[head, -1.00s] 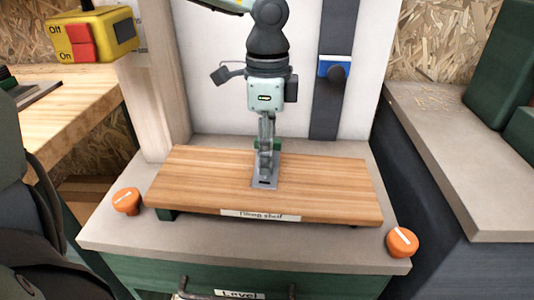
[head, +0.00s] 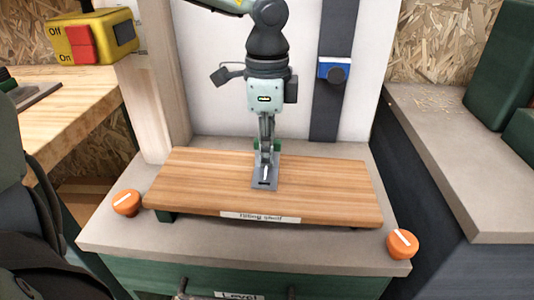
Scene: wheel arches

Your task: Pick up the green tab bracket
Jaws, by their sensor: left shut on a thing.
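The green tab bracket (head: 257,183) is a grey metal plate with a dark slot near its front end and green parts at its back. It sits at the middle of the wooden tilting shelf (head: 330,190). My left gripper (head: 265,158) comes down from above and is shut on the bracket at its green back part. The fingers hide part of the green. The bracket appears to be at the shelf surface; I cannot tell whether it is clear of it. My right gripper is not in view.
Orange knobs stand at the front left (head: 126,203) and front right (head: 402,243) of the grey bench top. A white panel with a dark strip and blue clamp (head: 333,69) rises behind the shelf. A yellow switch box (head: 92,36) is at upper left. The shelf's sides are bare.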

